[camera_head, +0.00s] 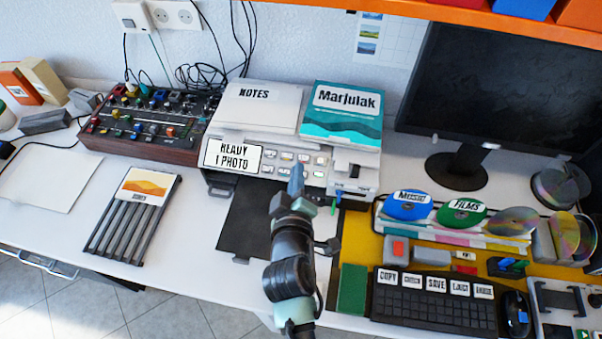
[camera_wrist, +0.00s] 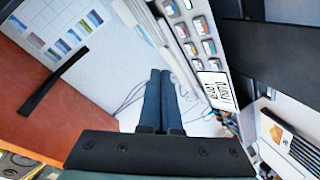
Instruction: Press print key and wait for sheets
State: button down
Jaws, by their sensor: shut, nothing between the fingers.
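The printer (camera_head: 340,175) stands against the wall, with a display (camera_head: 233,156) reading "READY 1 PHOTO" and several small keys (camera_head: 287,156) beside it. The display also shows in the wrist view (camera_wrist: 216,91), with the key rows (camera_wrist: 200,35) above it. My gripper (camera_head: 297,168) is in front of the key panel and hides part of it; its closed fingers also show in the wrist view (camera_wrist: 161,72), left of the keys. I cannot tell whether the tips touch a key. A dark flat tray (camera_head: 245,225) lies before the printer; I see no white sheet on its visible part.
A book (camera_head: 342,105) and a white "NOTES" pad (camera_head: 255,105) lie on top of the printer. A mixer (camera_head: 150,120) and a slatted rack (camera_head: 133,220) are on the left. A monitor (camera_head: 500,85), upright discs (camera_head: 405,205) and a keyboard (camera_head: 430,305) are on the right.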

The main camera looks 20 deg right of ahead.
jog(key=w+d+f+b, duration=0.2)
jog(key=w+f+b, duration=0.1)
jog(key=f+b, duration=0.2)
notch_tip(320, 180, down, 2)
jog(key=shift+f+b, duration=0.1)
jog(key=shift+b, duration=0.3)
jog(key=shift+w+d+f, duration=0.15)
dwell(1.7)
jog(key=shift+w+f+b, duration=0.15)
jog(key=shift+f+b, duration=0.05)
jog(key=shift+b, duration=0.1)
jog(key=shift+w+d+f+b, duration=0.1)
jog(key=shift+d+f+b, duration=0.1)
jog(key=shift+f+b, duration=0.2)
dwell(0.5)
dwell(0.3)
jog(key=shift+s+a+r+p, duration=0.15)
jog(key=shift+r+p, duration=0.25)
jog(key=shift+s+a+r+p, duration=0.1)
jog(key=shift+s+r+p, duration=0.05)
jog(key=shift+r+p, duration=0.2)
